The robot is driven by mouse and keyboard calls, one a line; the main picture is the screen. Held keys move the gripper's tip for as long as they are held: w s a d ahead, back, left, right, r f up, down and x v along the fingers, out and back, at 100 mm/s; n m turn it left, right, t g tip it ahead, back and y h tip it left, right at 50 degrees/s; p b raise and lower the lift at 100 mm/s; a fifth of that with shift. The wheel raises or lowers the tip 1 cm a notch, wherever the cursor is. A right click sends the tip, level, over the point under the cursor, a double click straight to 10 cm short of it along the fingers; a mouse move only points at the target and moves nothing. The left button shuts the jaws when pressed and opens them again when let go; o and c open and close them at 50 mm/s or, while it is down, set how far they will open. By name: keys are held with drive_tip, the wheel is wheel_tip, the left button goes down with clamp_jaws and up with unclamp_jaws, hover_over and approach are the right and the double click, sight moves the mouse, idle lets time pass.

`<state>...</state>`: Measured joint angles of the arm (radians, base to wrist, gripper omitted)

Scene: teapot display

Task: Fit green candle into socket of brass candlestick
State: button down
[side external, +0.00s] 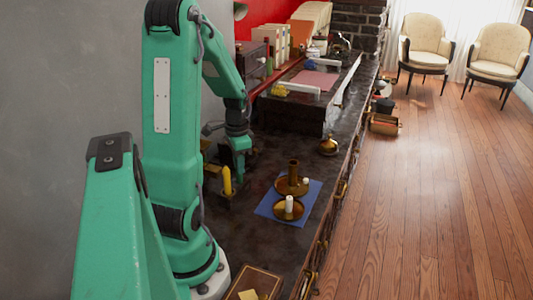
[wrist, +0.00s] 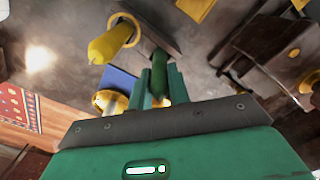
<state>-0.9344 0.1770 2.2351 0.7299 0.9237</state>
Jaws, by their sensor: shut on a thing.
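My gripper (wrist: 160,78) is shut on the dark green candle (wrist: 159,70), which shows between its green fingers in the wrist view. In the side external view my gripper (side external: 240,170) is low over the counter, just right of a yellow candle (side external: 227,181); the green candle cannot be told apart from it there. A brass candlestick with an upright brown socket (side external: 293,170) stands on a blue mat (side external: 268,207), right of my gripper and apart from it. Whether the green candle touches the grey holder strip (wrist: 150,36) beside it is unclear.
A brass dish (side external: 289,212) with a white candle (side external: 289,203) stands at the mat's front. A small white piece (side external: 306,181) is beside the socket. A brass bell-like object (side external: 328,146) sits near the counter edge. The yellow candle (wrist: 110,42) is close left of my fingers.

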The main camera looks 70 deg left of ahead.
drive_tip(key=shift+r, duration=0.8)
drive_tip(key=w+d+r, duration=0.4)
drive_tip(key=d+r, duration=0.5)
drive_tip(key=d, duration=0.1)
drive_tip(key=shift+w+d+r, duration=0.2)
drive_tip(key=shift+w+d, duration=0.05)
drive_tip(key=shift+d, duration=0.15)
drive_tip(key=w+d+r+n, duration=0.1)
drive_tip(key=w+d+r, duration=0.15)
drive_tip(key=w, duration=0.35)
drive_tip(key=w+d+r+n, duration=0.1)
drive_tip(key=w+d+r, duration=0.15)
drive_tip(key=w, duration=0.35)
drive_tip(key=a+f, duration=0.7)
drive_tip(key=a, duration=0.4)
drive_tip(key=shift+s+a, duration=0.25)
drive_tip(key=shift+f, duration=0.15)
drive_tip(key=shift+f, duration=1.9)
